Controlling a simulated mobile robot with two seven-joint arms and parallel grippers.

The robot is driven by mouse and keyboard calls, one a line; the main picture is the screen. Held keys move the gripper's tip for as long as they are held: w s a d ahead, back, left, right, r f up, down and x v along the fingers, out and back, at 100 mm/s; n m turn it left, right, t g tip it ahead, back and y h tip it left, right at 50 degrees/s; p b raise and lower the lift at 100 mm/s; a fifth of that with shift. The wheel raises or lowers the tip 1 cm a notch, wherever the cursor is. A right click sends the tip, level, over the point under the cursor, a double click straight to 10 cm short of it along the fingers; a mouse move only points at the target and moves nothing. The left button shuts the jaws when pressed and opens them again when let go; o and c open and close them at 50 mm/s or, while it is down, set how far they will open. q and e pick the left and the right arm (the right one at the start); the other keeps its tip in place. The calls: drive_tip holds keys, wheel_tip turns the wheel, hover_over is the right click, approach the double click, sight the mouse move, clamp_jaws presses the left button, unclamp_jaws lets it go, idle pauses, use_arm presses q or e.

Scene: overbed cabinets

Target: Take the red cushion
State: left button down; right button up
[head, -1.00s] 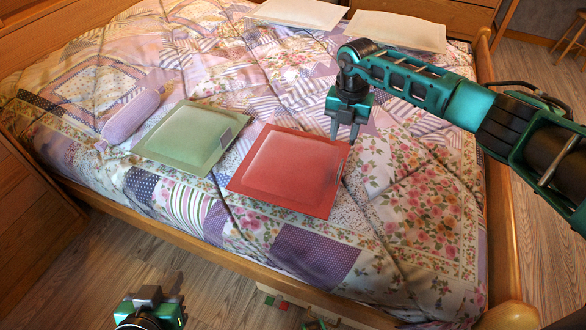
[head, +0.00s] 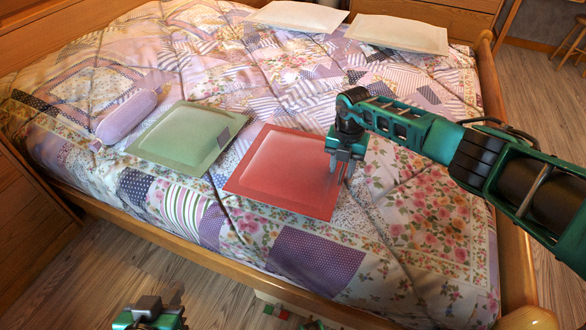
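The red cushion (head: 281,166) lies flat on the patchwork bed, right of the green cushion. My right gripper (head: 342,170) points down at the cushion's right edge, its fingers apart and overlapping that edge in the picture. I cannot tell whether the fingers touch the cushion. My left gripper (head: 150,318) is low at the bottom left, in front of the bed, partly cut off by the frame, and its fingers are not clear.
A green cushion (head: 184,138) lies close on the left, with a lilac bolster (head: 127,117) beyond it. Two white pillows (head: 297,16) (head: 398,33) lie at the far side of the bed. The wooden bed rail (head: 190,248) runs along the near side. Small coloured blocks (head: 269,309) show low down.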

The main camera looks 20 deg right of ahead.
clamp_jaws()
idle(0.3)
drive_tip(key=shift+r, duration=0.15)
